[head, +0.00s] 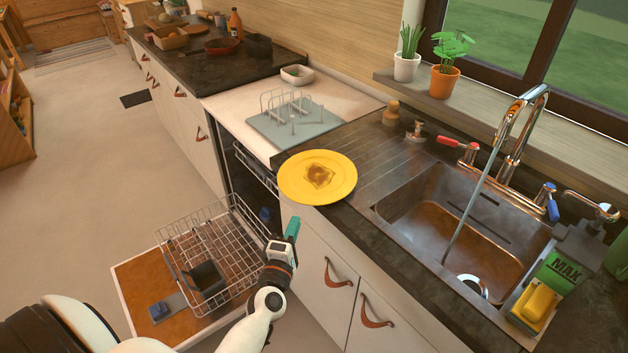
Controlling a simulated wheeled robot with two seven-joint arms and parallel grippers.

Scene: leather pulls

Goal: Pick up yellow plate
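A yellow plate (334,192) with a brown stain in its middle lies on the dark counter (360,223), left of the sink, its near edge close to the counter's front edge. My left gripper (293,226) has teal fingers and is below and slightly left of the plate in the head view, in front of the cabinet and apart from the plate. Its fingers show from the side, so I cannot tell whether they are open or shut. My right gripper is not in view.
The open dishwasher's wire rack (205,262) and lowered door (142,292) are beside my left arm. The sink (470,238) has running water from the tap (522,108). A drying rack (292,122) stands behind the plate. Floor to the left is clear.

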